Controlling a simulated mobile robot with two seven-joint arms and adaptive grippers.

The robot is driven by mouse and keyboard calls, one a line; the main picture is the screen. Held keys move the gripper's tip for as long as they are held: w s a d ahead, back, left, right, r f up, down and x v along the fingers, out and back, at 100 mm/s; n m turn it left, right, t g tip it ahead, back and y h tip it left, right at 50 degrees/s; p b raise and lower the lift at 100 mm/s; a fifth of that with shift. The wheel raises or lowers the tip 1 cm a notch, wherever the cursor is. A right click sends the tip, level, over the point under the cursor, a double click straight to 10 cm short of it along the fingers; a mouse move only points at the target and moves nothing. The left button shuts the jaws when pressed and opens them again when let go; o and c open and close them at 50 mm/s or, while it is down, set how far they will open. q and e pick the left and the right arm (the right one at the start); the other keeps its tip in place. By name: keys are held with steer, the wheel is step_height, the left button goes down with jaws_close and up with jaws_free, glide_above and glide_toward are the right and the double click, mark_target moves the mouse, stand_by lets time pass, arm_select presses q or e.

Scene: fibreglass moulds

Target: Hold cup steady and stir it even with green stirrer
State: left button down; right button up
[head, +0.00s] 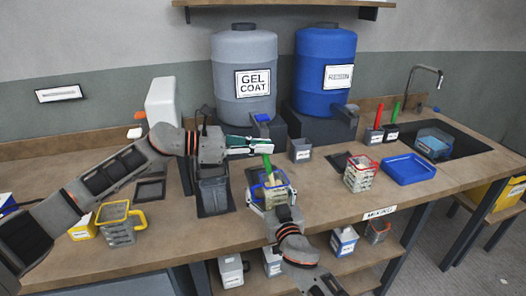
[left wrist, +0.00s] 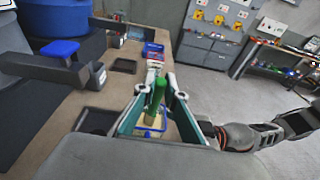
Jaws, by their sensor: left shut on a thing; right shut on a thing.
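The cup (head: 259,194), with a blue rim or handle, stands at the worktop's front edge; pale material shows inside. In the left wrist view the cup (left wrist: 152,132) is partly hidden below my fingers. The green stirrer (head: 267,163) stands nearly upright with its lower end inside the cup. In the left wrist view the stirrer (left wrist: 158,94) lies between my fingers. My left gripper (head: 268,147) is shut on the stirrer's upper part, above the cup. My right gripper (head: 272,205) is shut on the cup from the front; its fingertips are partly hidden.
Gel coat drum (head: 244,104) and blue drum (head: 323,58) stand behind. A small grey cup (head: 300,150) is close by on the right. Further right are a red-handled cup (head: 361,175), blue tray (head: 408,170) and sink (head: 462,146). A yellow-handled cup (head: 117,222) stands left.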

arm_select(q)
step_height(320, 180, up, 6)
steer(key=a, duration=0.1)
steer(key=shift+s+a+r, duration=0.15)
steer(key=shift+s, duration=0.05)
stand_by(0.5)
stand_by(0.4)
steer(key=shift+r, duration=2.5)
arm_select(e)
steer(key=o, duration=1.6)
steer(key=shift+c, duration=0.2)
